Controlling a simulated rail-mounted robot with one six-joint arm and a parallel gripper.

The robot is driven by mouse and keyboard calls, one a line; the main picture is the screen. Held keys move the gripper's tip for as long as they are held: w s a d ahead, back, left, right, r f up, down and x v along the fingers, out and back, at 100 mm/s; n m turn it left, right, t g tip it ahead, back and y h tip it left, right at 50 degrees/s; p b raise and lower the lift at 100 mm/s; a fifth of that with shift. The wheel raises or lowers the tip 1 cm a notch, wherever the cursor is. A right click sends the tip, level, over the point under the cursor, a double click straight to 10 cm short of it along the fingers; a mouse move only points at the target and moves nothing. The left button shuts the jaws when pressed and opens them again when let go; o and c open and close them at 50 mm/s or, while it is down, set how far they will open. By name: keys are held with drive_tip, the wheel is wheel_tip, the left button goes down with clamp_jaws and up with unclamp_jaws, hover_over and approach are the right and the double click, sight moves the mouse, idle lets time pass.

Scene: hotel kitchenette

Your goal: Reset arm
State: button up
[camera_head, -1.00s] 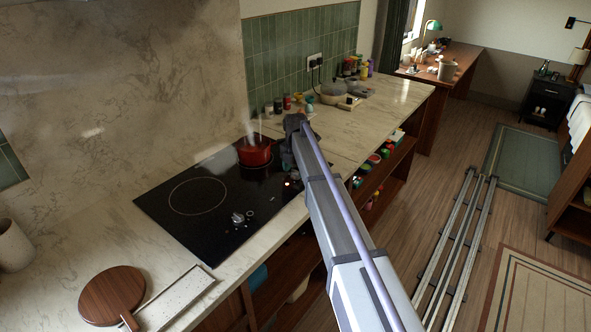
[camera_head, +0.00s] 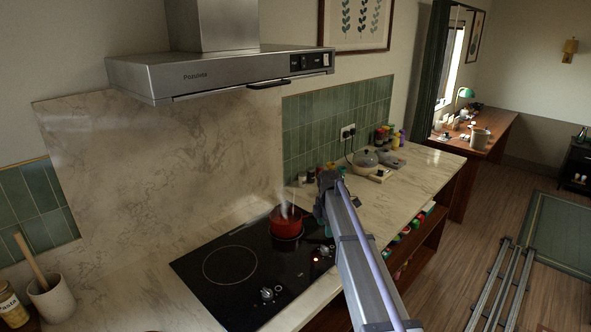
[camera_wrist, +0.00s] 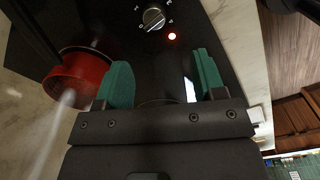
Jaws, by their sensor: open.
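My gripper (camera_wrist: 160,85) shows in the wrist view with its two green fingers spread apart and nothing between them. It is above the black cooktop (camera_head: 215,272), near the control knobs. A red pot (camera_head: 286,226) with steam rising stands on the cooktop, just left of the arm. In the wrist view the pot (camera_wrist: 78,78) is to the left of the fingers, apart from them. A knob (camera_wrist: 153,17) and a lit red light (camera_wrist: 172,36) lie beyond the fingertips.
A steel range hood (camera_head: 225,72) hangs above the cooktop. A covered pan (camera_head: 366,160) and several jars stand on the counter (camera_head: 423,165) further back. A cup holding a wooden utensil (camera_head: 52,298) is at the far left. Floor rails (camera_head: 500,285) run at the right.

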drive_tip(key=s+f+m+b, duration=0.1)
drive_tip(key=s+m, duration=1.9)
drive_tip(key=s, duration=1.8)
drive_tip(key=shift+m, duration=0.3)
